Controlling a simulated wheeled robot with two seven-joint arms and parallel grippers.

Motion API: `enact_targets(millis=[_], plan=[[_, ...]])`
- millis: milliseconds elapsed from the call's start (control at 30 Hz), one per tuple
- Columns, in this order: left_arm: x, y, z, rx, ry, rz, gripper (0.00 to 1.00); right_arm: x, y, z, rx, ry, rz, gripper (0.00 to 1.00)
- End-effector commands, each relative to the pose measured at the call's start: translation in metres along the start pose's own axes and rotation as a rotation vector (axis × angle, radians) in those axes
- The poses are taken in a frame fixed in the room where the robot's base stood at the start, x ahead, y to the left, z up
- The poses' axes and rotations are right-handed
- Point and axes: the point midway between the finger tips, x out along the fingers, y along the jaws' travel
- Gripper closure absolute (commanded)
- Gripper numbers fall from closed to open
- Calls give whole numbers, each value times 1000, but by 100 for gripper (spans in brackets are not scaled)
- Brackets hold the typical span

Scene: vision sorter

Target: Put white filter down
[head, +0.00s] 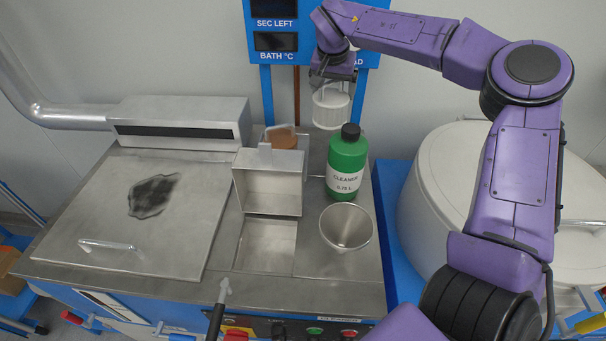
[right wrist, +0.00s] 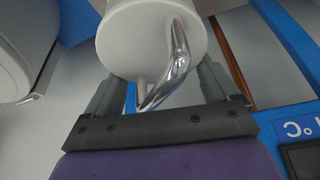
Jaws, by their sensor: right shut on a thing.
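The white filter (head: 331,108) is a ribbed white cylinder with a metal handle on top. It hangs upright below my right gripper (head: 331,76), behind the green bottle and above the back of the steel counter. In the right wrist view the filter (right wrist: 140,38) shows as a white round top with a bent, shiny handle (right wrist: 178,62). My right gripper (right wrist: 158,95) is shut on the filter by this handle; the exact contact is partly hidden. My left gripper is not in view.
A green cleaner bottle (head: 347,165) and a steel funnel (head: 346,228) stand on the counter (head: 320,284). An open steel box (head: 269,190) is left of the bottle. A lid with a dark stain (head: 100,215) covers the left. A white drum (head: 440,190) stands right.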

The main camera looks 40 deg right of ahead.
Motion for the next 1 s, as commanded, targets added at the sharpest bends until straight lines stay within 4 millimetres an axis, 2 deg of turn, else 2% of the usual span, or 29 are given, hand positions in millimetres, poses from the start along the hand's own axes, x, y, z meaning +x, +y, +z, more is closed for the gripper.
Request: enact_targets(millis=[33,100,167,333,700,967,1000], plan=[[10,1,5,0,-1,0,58,12,0,4,1,0,-1,47],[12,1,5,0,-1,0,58,15,0,6,0,-1,0,47],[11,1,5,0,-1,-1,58,22,0,9,-1,-2,1,47],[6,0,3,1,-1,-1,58,56,1,23,-1,-3,1,47],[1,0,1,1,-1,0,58,104,1,43,-1,-1,0,47],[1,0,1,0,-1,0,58,106,1,44,0,0,-1,47],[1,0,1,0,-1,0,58,106,1,44,1,0,-1,0]])
